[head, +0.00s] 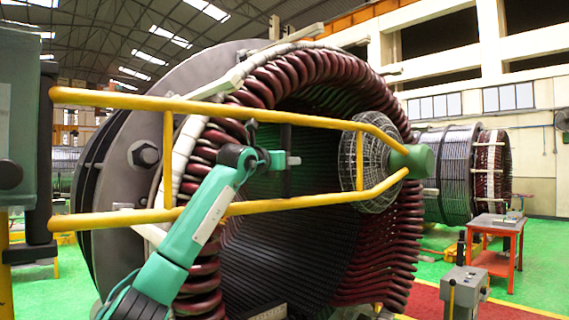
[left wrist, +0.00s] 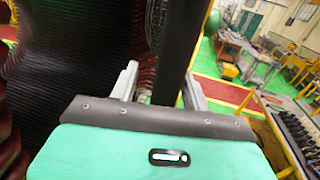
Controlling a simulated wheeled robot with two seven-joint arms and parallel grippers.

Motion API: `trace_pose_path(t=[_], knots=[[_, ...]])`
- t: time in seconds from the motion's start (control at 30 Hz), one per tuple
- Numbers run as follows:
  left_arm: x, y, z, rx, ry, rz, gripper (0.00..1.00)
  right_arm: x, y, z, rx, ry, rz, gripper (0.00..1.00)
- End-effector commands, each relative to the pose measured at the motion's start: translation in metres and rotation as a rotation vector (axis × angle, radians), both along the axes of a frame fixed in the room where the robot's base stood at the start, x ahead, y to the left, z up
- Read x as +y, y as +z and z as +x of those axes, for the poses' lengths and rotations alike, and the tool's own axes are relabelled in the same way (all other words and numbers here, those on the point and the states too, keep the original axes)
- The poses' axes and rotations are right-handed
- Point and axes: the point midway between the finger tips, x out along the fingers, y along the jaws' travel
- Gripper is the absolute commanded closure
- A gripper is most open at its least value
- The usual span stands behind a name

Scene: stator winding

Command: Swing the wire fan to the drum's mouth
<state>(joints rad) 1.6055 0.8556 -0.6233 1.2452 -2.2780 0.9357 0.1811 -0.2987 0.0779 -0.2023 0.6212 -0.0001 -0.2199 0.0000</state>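The wire fan (head: 362,172), a round wire cage with a green motor (head: 412,162), hangs at the end of a yellow two-rail boom (head: 120,99). In the head view it overlaps the right part of the drum's mouth (head: 300,215); its distance from the mouth is unclear. A dark upright bar (head: 287,136) joins the two rails. My left gripper (head: 292,160) is at this bar. In the left wrist view my left gripper's grey fingers (left wrist: 160,78) stand apart on either side of the dark bar (left wrist: 178,40), with a gap on the left. My right gripper is out of view.
The drum's rim carries dark red coils (head: 330,65) and large bolts. A second stator (head: 450,175) stands behind on the right. A red-framed table (head: 497,240) and a grey box (head: 470,282) stand at right. Green floor (head: 540,265) is open there.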

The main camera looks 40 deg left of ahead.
Motion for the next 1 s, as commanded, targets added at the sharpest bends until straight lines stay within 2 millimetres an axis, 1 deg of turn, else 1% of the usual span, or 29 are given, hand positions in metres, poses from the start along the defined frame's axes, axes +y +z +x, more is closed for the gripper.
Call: trace_pose_path(t=[0.17,0.27,0.37,0.5,0.7,0.83,1.0], knots=[[0.0,-0.001,-0.005,-0.002,-0.001,0.0,0.53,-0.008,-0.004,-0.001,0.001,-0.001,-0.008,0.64],[-0.001,-0.003,-0.017,-0.003,-0.001,0.0,0.53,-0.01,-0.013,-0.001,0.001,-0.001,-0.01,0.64],[-0.001,-0.004,-0.035,-0.005,0.0,0.002,0.53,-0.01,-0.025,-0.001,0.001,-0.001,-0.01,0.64],[-0.003,-0.004,-0.069,-0.006,0.001,0.002,0.53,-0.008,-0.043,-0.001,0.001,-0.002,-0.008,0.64],[-0.005,-0.003,-0.111,-0.005,0.001,0.002,0.53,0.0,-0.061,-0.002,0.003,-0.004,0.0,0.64],[-0.006,-0.001,-0.128,-0.002,0.0,0.001,0.53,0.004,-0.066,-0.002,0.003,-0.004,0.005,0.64],[-0.007,0.0,-0.138,-0.001,0.0,0.001,0.53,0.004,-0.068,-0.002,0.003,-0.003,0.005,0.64]])
